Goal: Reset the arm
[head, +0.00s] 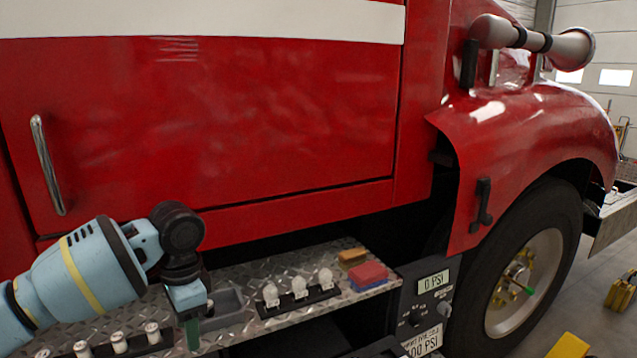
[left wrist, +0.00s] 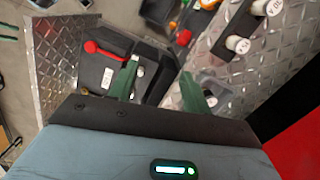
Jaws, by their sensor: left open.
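My left arm (head: 85,275) comes in from the left in the head view, low in front of the red truck. Its gripper (head: 192,335) points down over the diamond-plate step, with a green finger showing near the bottom edge. In the left wrist view the two green fingers of this gripper (left wrist: 160,88) stand apart with no object held between them. Below them are a black unit with a red-handled lever (left wrist: 105,50) and the diamond-plate metal (left wrist: 228,75). My right gripper is in neither view.
The diamond-plate step (head: 235,275) bears a rack of white bulb-like pieces (head: 299,287), a red-and-blue block (head: 368,275) and a tan block (head: 352,257). A gauge panel (head: 432,281) reads 0 PSI. The wheel (head: 525,275) stands to the right. A door handle (head: 47,165) is at left.

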